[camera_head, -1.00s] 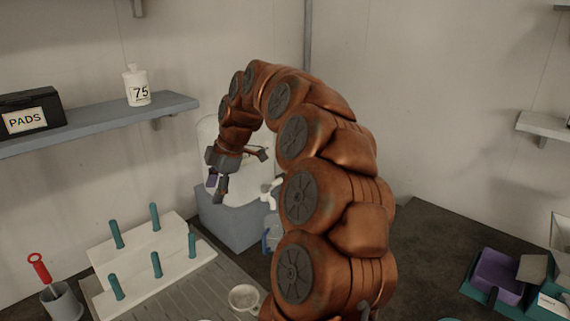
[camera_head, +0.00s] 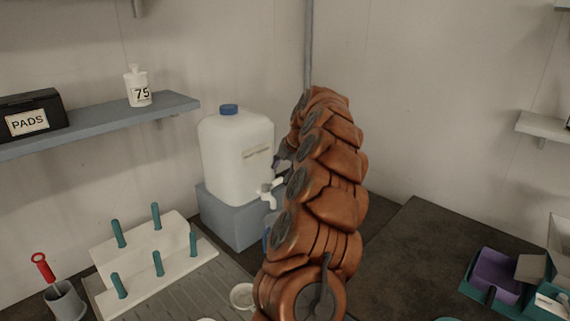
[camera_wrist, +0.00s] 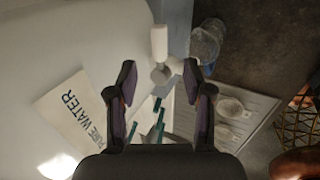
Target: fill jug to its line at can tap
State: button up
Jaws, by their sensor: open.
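The white can (camera_head: 236,160) with a blue cap stands on a blue-grey block (camera_head: 232,222). Its white tap (camera_head: 268,194) sticks out low on the front. The wrist view looks down on the can's "PURE WATER" label (camera_wrist: 78,118) and on the tap (camera_wrist: 160,48). The clear jug (camera_wrist: 207,42) stands beside and below the tap; in the head view only a bluish strip of it (camera_head: 267,238) shows by my arm. Its line and water level cannot be made out. My gripper (camera_wrist: 158,82) is open and empty, with the tap between and beyond its fingers. In the head view my arm mostly hides it.
A cup with a red-handled tool (camera_head: 62,300) is far left. A shelf (camera_head: 100,122) hangs above.

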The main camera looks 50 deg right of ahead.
aim_at(276, 181)
jog(key=shift+p+x, duration=0.75)
jog(key=shift+x, duration=1.8)
grip_shut()
